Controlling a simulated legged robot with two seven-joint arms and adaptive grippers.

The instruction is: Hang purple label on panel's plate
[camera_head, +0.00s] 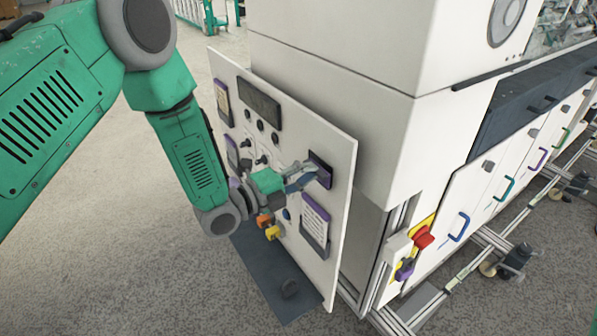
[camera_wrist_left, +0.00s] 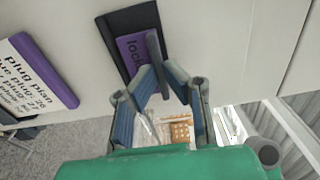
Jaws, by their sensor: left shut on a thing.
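The white panel (camera_head: 335,140) stands tilted beside the machine. On its right side is a dark plate (camera_head: 322,160), also seen in the left wrist view (camera_wrist_left: 112,27). The purple label (camera_wrist_left: 133,52), with text starting "lock", lies against the lower part of that plate, its face towards the panel's front. My left gripper (camera_head: 312,178) is at the plate, shut on a thin grey tab (camera_wrist_left: 156,50) that stands out from the label. The fingers hide part of the label, and I cannot tell whether it hangs on anything. My right gripper is out of view.
Below the plate is a purple-edged text card (camera_head: 314,222), "plug plan" in the left wrist view (camera_wrist_left: 30,68). The machine (camera_head: 330,75) and a red stop button (camera_head: 423,238) are at right.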

